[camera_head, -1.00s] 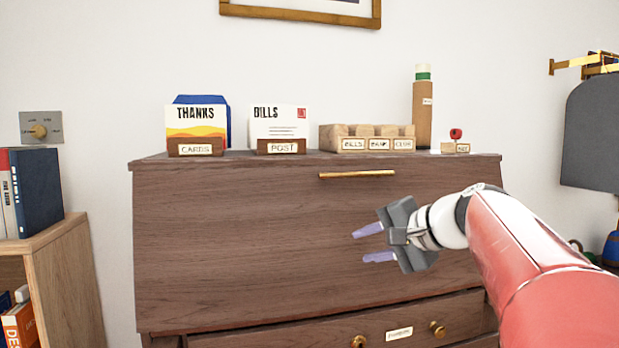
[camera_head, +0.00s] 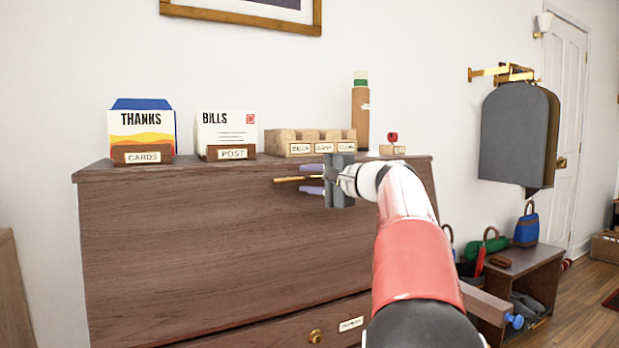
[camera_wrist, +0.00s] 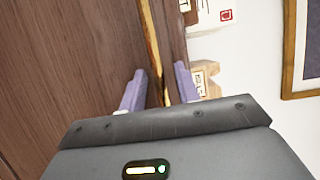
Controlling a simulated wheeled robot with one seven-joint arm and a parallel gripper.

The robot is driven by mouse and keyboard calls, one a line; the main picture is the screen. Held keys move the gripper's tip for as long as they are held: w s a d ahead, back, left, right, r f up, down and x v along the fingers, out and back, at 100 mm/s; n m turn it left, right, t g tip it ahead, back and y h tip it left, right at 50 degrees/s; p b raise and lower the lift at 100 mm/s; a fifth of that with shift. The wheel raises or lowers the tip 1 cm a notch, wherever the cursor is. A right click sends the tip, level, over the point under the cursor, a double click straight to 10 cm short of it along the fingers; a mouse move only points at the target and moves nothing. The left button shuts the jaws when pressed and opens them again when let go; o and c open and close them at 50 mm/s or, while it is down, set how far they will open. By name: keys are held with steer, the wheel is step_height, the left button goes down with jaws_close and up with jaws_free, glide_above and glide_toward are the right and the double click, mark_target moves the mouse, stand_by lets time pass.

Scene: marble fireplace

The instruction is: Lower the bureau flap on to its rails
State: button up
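The bureau flap (camera_head: 190,240) is a dark wood front panel standing closed and steeply upright; its grain also shows in the wrist view (camera_wrist: 70,60). A thin brass bar handle (camera_head: 290,180) runs along its top edge. My gripper (camera_head: 311,178) is at the handle's right part, one purple finger above and one below it. In the wrist view, the brass handle (camera_wrist: 151,45) passes between my spread fingers, with visible gaps, so the gripper looks open around it.
On the bureau top stand a card holder (camera_head: 142,153), a post holder (camera_head: 230,152), a pigeonhole block (camera_head: 305,142), a tube (camera_head: 361,115) and a small stamp stand (camera_head: 392,149). A drawer (camera_head: 290,330) lies below the flap. A bench (camera_head: 530,262) is at right.

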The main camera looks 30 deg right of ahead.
steer(key=shift+w, duration=0.1)
jaws_close()
stand_by(0.4)
